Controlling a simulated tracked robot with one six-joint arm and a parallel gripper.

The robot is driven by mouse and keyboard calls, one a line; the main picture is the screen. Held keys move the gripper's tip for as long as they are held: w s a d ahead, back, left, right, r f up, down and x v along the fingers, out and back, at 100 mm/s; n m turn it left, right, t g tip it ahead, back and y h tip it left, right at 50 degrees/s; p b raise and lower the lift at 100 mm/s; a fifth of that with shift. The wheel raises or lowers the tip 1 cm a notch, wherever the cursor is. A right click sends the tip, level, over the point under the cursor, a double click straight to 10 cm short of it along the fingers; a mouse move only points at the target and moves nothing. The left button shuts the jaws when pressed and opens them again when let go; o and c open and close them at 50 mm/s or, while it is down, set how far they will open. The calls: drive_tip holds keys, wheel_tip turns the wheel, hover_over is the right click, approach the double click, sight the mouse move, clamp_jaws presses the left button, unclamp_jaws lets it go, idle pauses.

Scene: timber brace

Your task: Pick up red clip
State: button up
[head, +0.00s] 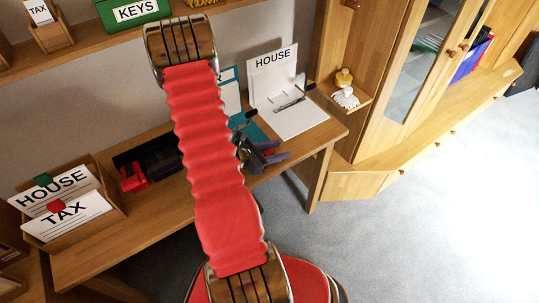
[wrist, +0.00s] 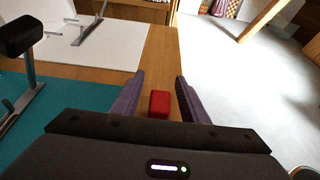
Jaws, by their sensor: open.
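A small red block-shaped piece, which looks like the red clip (wrist: 159,103), shows in the wrist view on the bare wooden desk. It appears between the two purple fingers of my gripper (wrist: 159,80), with space on both sides. My gripper is open and holds nothing.
A white HOUSE binder (head: 300,118) lies open at the desk's right. A teal folder (wrist: 80,105) lies left of my gripper. A red object (head: 132,178) stands by a black tray. Open floor (head: 420,230) lies right.

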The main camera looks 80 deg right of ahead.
drive_tip(key=shift+c, duration=0.6)
clamp_jaws()
wheel_tip(320, 180, up, 10)
idle(0.7)
idle(0.5)
